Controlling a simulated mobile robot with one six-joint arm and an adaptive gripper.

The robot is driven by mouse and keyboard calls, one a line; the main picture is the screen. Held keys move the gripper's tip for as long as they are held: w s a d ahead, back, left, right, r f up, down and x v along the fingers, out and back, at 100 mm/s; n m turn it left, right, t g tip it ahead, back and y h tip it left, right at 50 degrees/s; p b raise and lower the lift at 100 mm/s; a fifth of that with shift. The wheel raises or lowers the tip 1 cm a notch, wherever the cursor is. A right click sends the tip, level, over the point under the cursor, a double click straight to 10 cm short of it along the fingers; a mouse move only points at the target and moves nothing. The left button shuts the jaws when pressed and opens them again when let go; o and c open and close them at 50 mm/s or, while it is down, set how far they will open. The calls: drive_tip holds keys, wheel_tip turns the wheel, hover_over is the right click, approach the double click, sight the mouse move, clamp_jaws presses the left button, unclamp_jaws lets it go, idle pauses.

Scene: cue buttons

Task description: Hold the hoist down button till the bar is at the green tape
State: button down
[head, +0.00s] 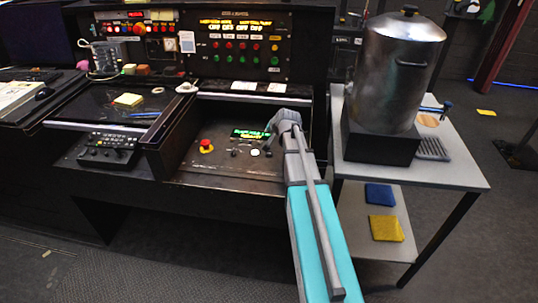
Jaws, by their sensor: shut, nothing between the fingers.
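The button panel (222,168) is a dark sloped surface in the middle of the console. It holds a red mushroom button on a yellow base (206,145), a lit green display (248,133) and small buttons below the display. One of these is a pale round button (255,153). Labels are too small to read. I cannot make out the hoist bar or green tape.
Behind the panel stands an upright board (237,47) with lit signs and coloured buttons. At right, a grey cart (455,172) carries a large metal urn (393,80) with a tap. A small black control box (108,148) sits on the left. Floor shows at the front.

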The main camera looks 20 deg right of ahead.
sight(269, 154)
drive_tip(key=shift+f, duration=0.15)
wheel_tip(269, 154, down, 9)
drive_tip(key=b, duration=0.8)
drive_tip(key=shift+r+b, duration=0.2)
drive_tip(key=shift+b, duration=0.2)
